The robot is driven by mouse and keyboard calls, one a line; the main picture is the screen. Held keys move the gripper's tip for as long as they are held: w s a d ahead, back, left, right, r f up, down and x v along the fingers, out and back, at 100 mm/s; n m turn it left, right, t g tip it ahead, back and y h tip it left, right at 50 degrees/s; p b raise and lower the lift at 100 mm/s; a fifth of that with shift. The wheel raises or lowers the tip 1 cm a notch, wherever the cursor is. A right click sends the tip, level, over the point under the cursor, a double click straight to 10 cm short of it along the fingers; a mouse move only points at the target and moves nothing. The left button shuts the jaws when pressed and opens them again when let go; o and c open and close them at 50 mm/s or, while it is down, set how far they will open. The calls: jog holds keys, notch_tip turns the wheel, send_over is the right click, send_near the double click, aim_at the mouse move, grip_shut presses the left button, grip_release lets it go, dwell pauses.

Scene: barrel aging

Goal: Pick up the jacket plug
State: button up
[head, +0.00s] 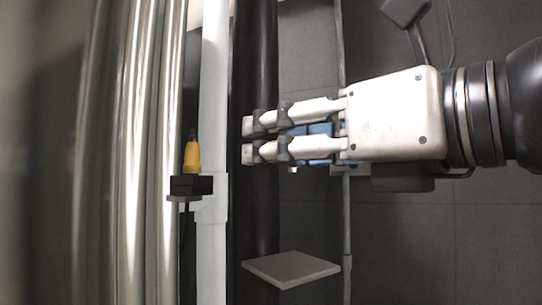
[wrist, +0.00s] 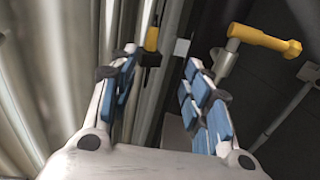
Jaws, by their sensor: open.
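The jacket plug looks to be the yellow-orange tapered piece (head: 192,157) with a dark tip, standing upright in a small black block (head: 191,185) at the left of the head view. In the wrist view a yellow piece (wrist: 151,39), likely the same plug, shows beyond the fingertips, nearer the left finger. My gripper (head: 246,139) points left, to the right of the plug and slightly higher in the head view, with a gap between them. Its blue-padded fingers are open and empty, as the wrist view (wrist: 162,58) also shows.
Shiny vertical metal pipes (head: 125,150) stand left of the plug. A white pipe (head: 214,120) and a dark column (head: 257,210) stand close to its right. A flat grey plate (head: 291,269) lies below my gripper. A yellow-handled lever (wrist: 264,39) shows at the wrist view's upper right.

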jog(key=p, duration=0.2)
send_near(196, 153)
jog(key=x, duration=0.4)
jog(key=p+x, duration=0.2)
jog(key=x, duration=0.3)
jog(key=shift+s+d, duration=0.15)
jog(key=shift+c, duration=0.7)
jog(key=c, duration=0.4)
grip_shut()
